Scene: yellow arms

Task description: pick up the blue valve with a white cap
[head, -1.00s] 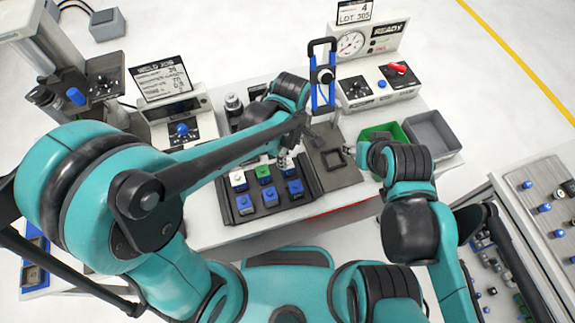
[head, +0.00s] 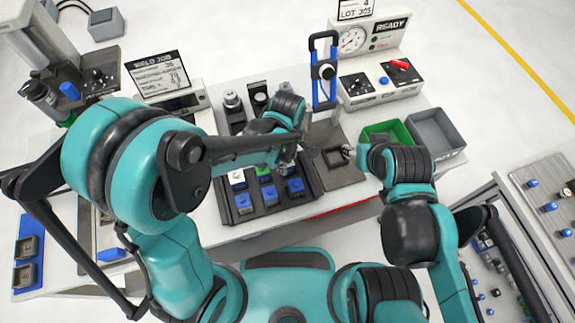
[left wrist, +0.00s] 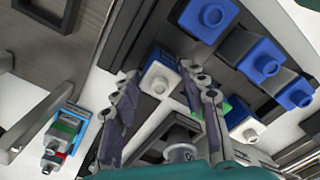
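A valve with a white cap and some blue on its body (left wrist: 160,78) stands at the end of a row in the dark tray (head: 285,206). In the left wrist view my left gripper (left wrist: 160,92) is open, with one finger on each side of this valve; I cannot tell if they touch it. In the head view the left gripper (head: 292,158) is over the back right of the tray and hides that valve. Another white-capped valve with a blue body (left wrist: 245,126) stands at the row's other end (head: 237,178). My right gripper is mostly hidden by its wrist.
A green-capped valve (head: 263,173) stands between the white-capped ones. Blue-capped valves (head: 270,193) fill the front row. A blue-framed stand (head: 324,72) rises behind the tray. Green (head: 384,134) and grey (head: 435,133) bins stand to the right.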

